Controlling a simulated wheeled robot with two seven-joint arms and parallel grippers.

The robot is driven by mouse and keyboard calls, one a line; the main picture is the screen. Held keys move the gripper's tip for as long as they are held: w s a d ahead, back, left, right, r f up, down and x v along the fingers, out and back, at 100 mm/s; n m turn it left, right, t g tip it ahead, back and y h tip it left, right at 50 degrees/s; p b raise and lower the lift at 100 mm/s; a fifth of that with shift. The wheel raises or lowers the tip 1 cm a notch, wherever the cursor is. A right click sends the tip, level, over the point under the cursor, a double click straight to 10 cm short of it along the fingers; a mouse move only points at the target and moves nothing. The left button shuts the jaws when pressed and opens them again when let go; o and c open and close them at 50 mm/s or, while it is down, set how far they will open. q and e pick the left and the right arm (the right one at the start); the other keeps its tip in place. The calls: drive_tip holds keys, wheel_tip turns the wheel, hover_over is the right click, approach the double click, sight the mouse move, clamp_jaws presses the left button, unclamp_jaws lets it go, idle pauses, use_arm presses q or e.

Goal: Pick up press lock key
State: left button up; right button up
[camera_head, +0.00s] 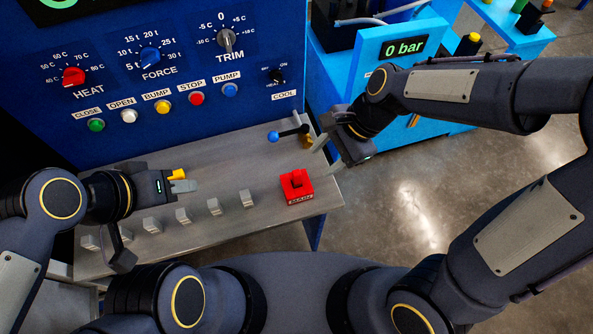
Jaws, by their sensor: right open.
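A red block (297,188) with a raised red top and a small white label on its front stands on the grey bench near its right end. I cannot tell whether it is the press lock key or its holder. My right gripper (326,156) is open, above and right of the red block and apart from it. My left gripper (183,186) is over the left part of the bench, pointing right. A small yellow piece (178,174) shows right at its fingertips; whether it is held or behind them I cannot tell.
The grey bench (225,165) carries a row of grey pegs (213,207) along its front. A blue-knobbed lever (273,137) stands near my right gripper. The blue control panel (190,60) rises behind. A blue unit (404,48) reading 0 bar stands at right.

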sight(297, 172)
drive_tip(key=a+f, duration=0.1)
drive_tip(key=w+a+f+m, duration=0.1)
drive_tip(key=a+f+m+h, duration=0.1)
drive_tip(key=f, duration=0.1)
drive_tip(key=shift+w+a+f+g, duration=0.1)
drive_tip(key=shift+w+a+g, duration=0.1)
drive_tip(key=shift+w+g, duration=0.15)
drive_tip(key=x, duration=0.7)
drive_tip(key=shift+w+a+f, duration=0.1)
drive_tip(key=shift+a+f, duration=0.2)
drive_tip(key=shift+a, duration=0.05)
clamp_jaws()
